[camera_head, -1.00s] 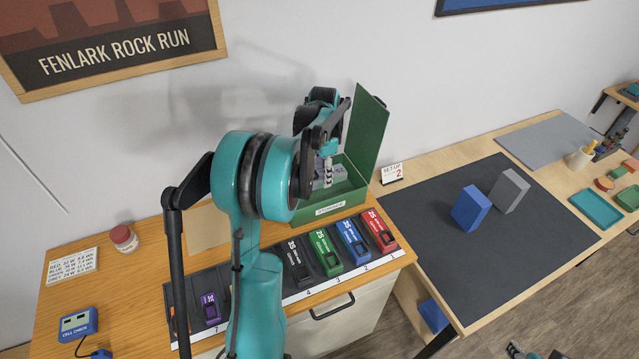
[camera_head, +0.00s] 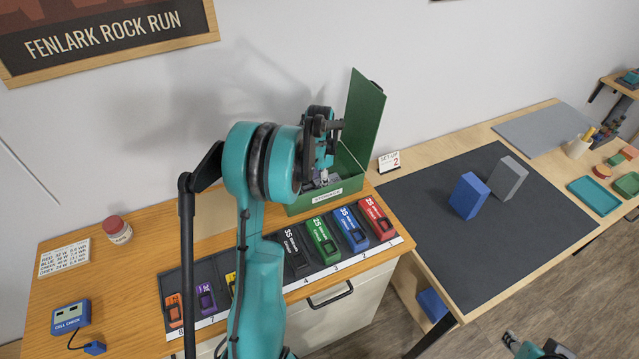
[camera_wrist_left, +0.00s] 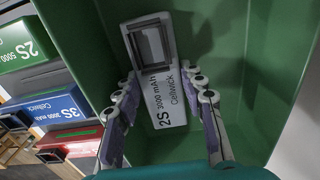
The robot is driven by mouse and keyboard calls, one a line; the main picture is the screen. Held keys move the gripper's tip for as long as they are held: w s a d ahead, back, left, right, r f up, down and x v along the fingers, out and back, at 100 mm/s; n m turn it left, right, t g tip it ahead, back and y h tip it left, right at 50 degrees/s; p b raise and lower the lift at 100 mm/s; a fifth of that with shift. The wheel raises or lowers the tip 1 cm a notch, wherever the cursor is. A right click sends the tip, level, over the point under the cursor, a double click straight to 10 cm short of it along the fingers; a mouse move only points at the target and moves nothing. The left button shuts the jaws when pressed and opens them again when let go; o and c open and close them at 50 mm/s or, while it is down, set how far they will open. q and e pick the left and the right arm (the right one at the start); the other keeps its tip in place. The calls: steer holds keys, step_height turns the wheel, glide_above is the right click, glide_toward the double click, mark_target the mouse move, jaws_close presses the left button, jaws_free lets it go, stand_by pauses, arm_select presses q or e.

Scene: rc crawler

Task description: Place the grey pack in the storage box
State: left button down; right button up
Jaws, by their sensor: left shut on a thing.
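The grey pack (camera_wrist_left: 167,98), labelled 2S 3000 mAh Cellwick, is between the fingers of my left gripper (camera_wrist_left: 160,82) in the left wrist view. My left gripper is shut on it. The green storage box (camera_head: 326,192) stands at the back right of the wooden bench with its lid (camera_head: 364,115) open. The gripper and pack are down inside the box walls; its green inside (camera_wrist_left: 225,85) surrounds them in the left wrist view. Whether the pack touches the floor is unclear. My right gripper (camera_head: 538,350) shows only partly at the bottom edge, away from the box.
A dark rack in front of the box holds red (camera_head: 376,218), blue (camera_head: 350,230), green (camera_head: 323,240) and other packs. My left arm hides part of it. A dark mat (camera_head: 450,250) on the right bench carries a blue block (camera_head: 469,196) and a grey block (camera_head: 507,178).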

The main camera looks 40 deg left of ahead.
arm_select(q)
steer(key=shift+f, duration=0.15)
steer(key=c, duration=1.2)
jaws_free()
